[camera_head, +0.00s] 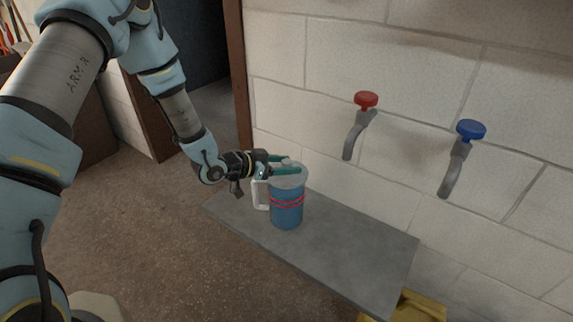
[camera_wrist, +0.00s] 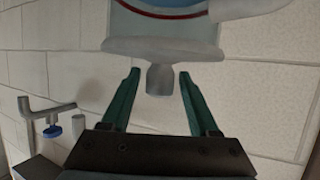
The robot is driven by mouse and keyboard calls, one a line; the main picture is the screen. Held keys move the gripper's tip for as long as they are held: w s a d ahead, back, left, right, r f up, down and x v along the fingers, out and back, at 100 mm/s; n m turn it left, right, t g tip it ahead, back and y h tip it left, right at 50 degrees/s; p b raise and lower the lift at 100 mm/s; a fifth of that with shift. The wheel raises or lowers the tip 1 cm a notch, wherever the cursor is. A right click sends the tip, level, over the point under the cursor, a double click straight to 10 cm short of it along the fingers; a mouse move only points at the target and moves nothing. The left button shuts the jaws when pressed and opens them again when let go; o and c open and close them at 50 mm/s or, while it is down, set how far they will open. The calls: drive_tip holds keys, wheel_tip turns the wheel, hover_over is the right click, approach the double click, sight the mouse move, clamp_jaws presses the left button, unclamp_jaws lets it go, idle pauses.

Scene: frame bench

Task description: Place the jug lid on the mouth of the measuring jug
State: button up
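The measuring jug (camera_head: 287,212) stands upright on the grey bench, blue with red bands and a white handle on its left. The pale jug lid (camera_head: 290,181) lies over the jug's mouth and looks level. In the wrist view the jug (camera_wrist: 170,25) appears upside down, with the lid (camera_wrist: 160,47) against its mouth. No clear gap shows between them. My gripper (camera_head: 281,164) is at the lid's top. In the wrist view its green fingers (camera_wrist: 159,76) stand on either side of the lid's grey knob (camera_wrist: 160,79), apart from it, with a gap on each side.
The grey bench (camera_head: 345,258) has free room to the right of the jug. A red-handled tap (camera_head: 366,100) and a blue-handled tap (camera_head: 470,130) stick out from the white block wall (camera_head: 420,60) behind. A yellow object (camera_head: 415,305) shows below the bench's right end.

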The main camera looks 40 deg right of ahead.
drive_tip(key=shift+o, duration=0.2)
drive_tip(key=shift+r, duration=0.2)
drive_tip(key=v, duration=1.2)
drive_tip(key=shift+b, duration=0.3)
drive_tip(key=w+a+r+n+t+y, duration=0.2)
drive_tip(key=w+a+n+t+y, duration=0.15)
drive_tip(key=w+a, duration=0.45)
drive_tip(key=w+a+r+n+t+y, duration=0.1)
drive_tip(key=w+a+n+t+y, duration=0.25)
drive_tip(key=w+a, duration=0.45)
drive_tip(key=s+a+r+n+y, duration=0.2)
drive_tip(key=a+n, duration=0.1)
drive_tip(key=a, duration=0.4)
drive_tip(key=s+a+r+n+y, duration=0.2)
drive_tip(key=a+y, duration=0.1)
drive_tip(key=a, duration=0.4)
drive_tip(key=s+a+r+n+g+y, duration=0.1)
drive_tip(key=s+a+r+n+g, duration=0.2)
drive_tip(key=s+a+n, duration=0.3)
drive_tip(key=s+a, duration=0.2)
drive_tip(key=s, duration=0.1)
drive_tip(key=shift+s+r+g, duration=0.3)
drive_tip(key=shift+s+r, duration=0.05)
drive_tip(key=shift+r, duration=0.05)
